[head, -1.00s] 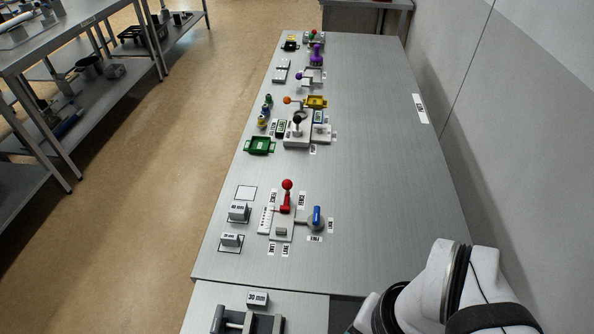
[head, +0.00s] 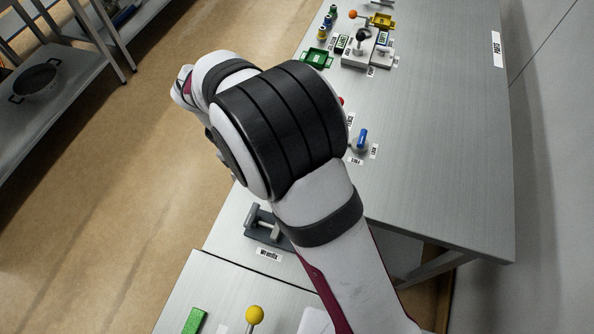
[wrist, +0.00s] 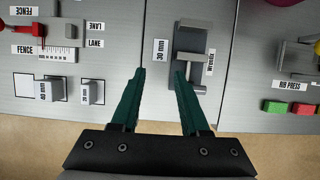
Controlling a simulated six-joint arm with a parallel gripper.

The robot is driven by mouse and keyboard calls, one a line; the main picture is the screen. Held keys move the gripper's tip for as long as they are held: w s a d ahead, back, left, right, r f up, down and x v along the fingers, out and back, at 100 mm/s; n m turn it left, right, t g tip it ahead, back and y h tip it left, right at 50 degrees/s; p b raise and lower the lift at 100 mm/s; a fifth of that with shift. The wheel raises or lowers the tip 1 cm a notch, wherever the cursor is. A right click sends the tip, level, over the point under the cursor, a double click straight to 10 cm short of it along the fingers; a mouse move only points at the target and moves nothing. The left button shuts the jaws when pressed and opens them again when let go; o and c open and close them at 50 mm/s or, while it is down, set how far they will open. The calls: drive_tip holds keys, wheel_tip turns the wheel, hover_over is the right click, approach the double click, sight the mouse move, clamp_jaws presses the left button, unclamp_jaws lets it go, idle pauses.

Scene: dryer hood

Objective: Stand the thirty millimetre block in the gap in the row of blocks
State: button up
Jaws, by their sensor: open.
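The thirty millimetre block (wrist: 161,52) shows its "30 mm" label in the wrist view, beside a dark grey clamp-like fixture. My gripper (wrist: 159,73) is open, with two green fingers spread apart. Its fingertips point towards the block, apart from it and just below it in the picture. The row has an empty outlined square (wrist: 23,84) at its left end, then the forty millimetre block (wrist: 56,90) and a smaller block (wrist: 92,92). In the head view my arm hides the row, the thirty millimetre block and my fingers.
The clamp fixture (wrist: 190,45) stands close to the right of the block; it also shows in the head view (head: 266,226). A red-handled fence device (wrist: 38,30) stands beyond the row. Red and green pieces (wrist: 274,107) lie at the right.

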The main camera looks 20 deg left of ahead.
drive_tip(key=x, duration=1.1)
drive_tip(key=shift+d+r, duration=0.1)
drive_tip(key=shift+d, duration=0.05)
clamp_jaws()
